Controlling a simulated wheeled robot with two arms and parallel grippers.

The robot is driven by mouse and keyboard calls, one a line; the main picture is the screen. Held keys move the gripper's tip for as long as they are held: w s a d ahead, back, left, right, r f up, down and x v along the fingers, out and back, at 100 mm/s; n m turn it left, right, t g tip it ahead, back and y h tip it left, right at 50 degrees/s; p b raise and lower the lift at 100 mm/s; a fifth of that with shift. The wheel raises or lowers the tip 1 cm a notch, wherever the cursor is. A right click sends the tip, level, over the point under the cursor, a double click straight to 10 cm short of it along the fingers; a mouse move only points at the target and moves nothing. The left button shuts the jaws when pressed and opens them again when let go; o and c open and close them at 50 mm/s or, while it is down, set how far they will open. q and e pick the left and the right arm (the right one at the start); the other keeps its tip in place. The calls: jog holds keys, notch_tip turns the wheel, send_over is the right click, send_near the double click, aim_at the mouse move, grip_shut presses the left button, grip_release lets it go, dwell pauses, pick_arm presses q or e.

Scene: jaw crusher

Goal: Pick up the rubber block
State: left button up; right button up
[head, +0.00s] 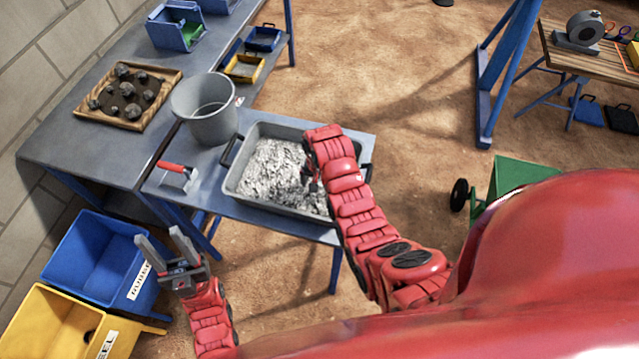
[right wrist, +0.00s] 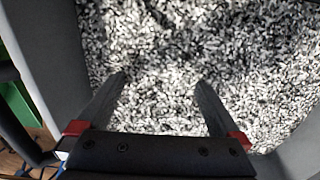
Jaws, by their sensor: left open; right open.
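I cannot make out a rubber block in either view. A grey tray (head: 231,186) filled with grey-white chips (head: 268,172) sits on the blue-grey table; the chips also fill much of the right wrist view (right wrist: 180,40). My right gripper (right wrist: 160,82) is open over the chips, pointing down, with nothing between its fingers. In the head view, my right arm covers the tray's right part and mostly hides that gripper. My left gripper (head: 158,237) is open and empty, beside the blue bin (head: 85,262), whose label is only partly readable.
A wooden tray (head: 87,110) holds several dark rocks. A yellow bin (head: 50,325) stands in front of the blue one.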

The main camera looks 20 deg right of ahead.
jog(key=shift+w+f, duration=0.15)
jog(key=shift+s+a+r, duration=0.15)
jog(key=shift+s+r, duration=0.1)
jog(key=shift+c, duration=0.9)
jog(key=shift+s+r, duration=0.1)
jog(key=shift+s, duration=0.05)
jog(key=shift+c, duration=1.1)
jog(key=c, duration=1.1)
